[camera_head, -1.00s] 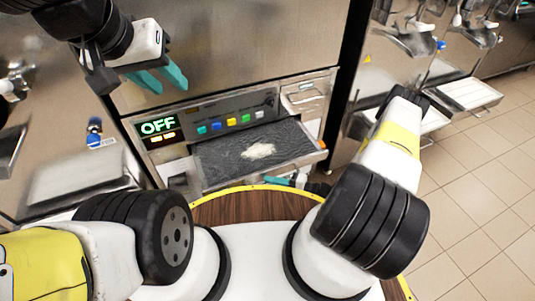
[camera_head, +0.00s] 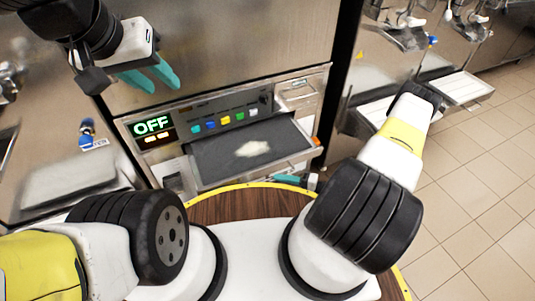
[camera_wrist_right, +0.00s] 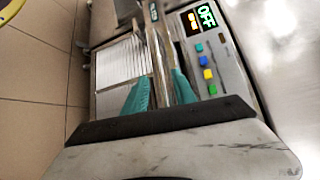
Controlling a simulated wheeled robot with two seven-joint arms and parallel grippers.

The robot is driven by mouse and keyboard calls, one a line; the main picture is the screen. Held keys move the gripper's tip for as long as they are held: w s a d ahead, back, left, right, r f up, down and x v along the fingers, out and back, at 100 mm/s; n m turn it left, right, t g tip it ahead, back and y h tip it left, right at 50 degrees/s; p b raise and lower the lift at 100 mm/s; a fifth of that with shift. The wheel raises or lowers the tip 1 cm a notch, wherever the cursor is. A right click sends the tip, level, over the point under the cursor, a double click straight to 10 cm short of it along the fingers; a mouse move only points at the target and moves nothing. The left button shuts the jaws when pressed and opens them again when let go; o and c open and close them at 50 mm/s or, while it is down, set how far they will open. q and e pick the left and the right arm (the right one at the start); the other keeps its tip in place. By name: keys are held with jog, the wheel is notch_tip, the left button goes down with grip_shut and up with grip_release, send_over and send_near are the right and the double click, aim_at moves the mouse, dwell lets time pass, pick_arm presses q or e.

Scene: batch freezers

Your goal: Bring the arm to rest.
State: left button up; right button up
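My left gripper (camera_head: 160,84) hangs at the upper left of the head view, in front of the freezer's steel front. Its two teal fingers are apart with nothing between them. My right arm (camera_head: 405,135) reaches forward on the right. Only a teal part of my right gripper (camera_head: 287,178) shows below the tray's front edge; the rest is hidden. In the right wrist view its two teal fingers (camera_wrist_right: 161,82) are apart. A narrow metal edge shows between or beyond them; I cannot tell whether they touch it.
The freezer's control panel (camera_head: 183,115) reads OFF and has several coloured buttons. Other machines stand at both sides. Tiled floor (camera_head: 480,215) is clear at the right.

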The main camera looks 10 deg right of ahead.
jog(key=shift+v, duration=1.05)
notch_tip(320, 180, up, 27)
jog(key=w+n+g+h, duration=0.2)
jog(key=n+g+h, duration=0.2)
jog(key=n+g, duration=0.35)
jog(key=s+r+t+h, duration=0.3)
jog(key=s+r+h, duration=0.1)
jog(key=r, duration=0.7)
jog(key=s+r+t+h, duration=0.3)
jog(key=s+r, duration=0.4)
jog(key=r, duration=0.5)
jog(key=shift+s+d+r+h, duration=0.15)
jog(key=shift+s+d+h, duration=0.15)
jog(key=shift+h, duration=0.5)
jog(key=shift+t, duration=0.25)
